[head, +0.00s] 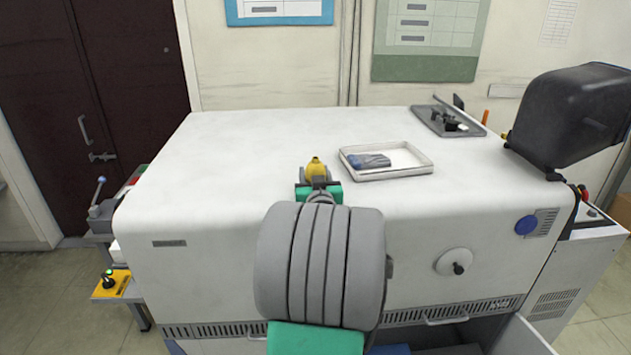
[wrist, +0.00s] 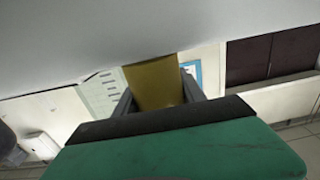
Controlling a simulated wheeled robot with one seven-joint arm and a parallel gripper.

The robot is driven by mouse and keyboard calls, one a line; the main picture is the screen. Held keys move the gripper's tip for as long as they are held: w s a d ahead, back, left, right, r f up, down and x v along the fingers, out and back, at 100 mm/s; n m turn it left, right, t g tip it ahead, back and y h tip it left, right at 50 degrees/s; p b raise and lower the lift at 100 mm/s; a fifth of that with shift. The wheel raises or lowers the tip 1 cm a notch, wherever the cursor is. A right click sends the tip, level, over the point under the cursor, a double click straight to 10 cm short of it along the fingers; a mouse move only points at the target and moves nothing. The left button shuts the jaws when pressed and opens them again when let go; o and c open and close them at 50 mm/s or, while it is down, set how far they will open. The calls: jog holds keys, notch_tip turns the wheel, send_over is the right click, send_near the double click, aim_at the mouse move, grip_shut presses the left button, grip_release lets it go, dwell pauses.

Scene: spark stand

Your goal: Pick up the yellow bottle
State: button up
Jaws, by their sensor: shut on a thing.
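The yellow bottle (head: 316,168) is at the front part of the white machine top, near the middle in the head view. In the wrist view the yellow bottle (wrist: 154,84) fills the space between the two grey fingers. My gripper (head: 318,181) is shut on the bottle from the near side. It also shows in the wrist view (wrist: 155,95). The lower part of the bottle is hidden by my gripper in the head view. I cannot tell whether the bottle touches the surface or is slightly lifted.
A white tray (head: 425,165) with a blue-grey cloth (head: 369,161) lies just right of the bottle. A grey tray (head: 470,131) with dark parts is at the back right. A black monitor-like housing (head: 570,110) stands at the right edge. The left of the white top (head: 220,165) is clear.

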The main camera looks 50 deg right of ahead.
jog(key=shift+r+b, duration=0.3)
jog(key=shift+r, duration=0.25)
jog(key=s+a+r+b, duration=0.3)
jog(key=s+r+b, duration=0.1)
jog(key=s+r, duration=0.8)
jog(key=shift+s+a+b, duration=0.25)
jog(key=shift+s+b, duration=0.1)
jog(key=shift+s, duration=0.45)
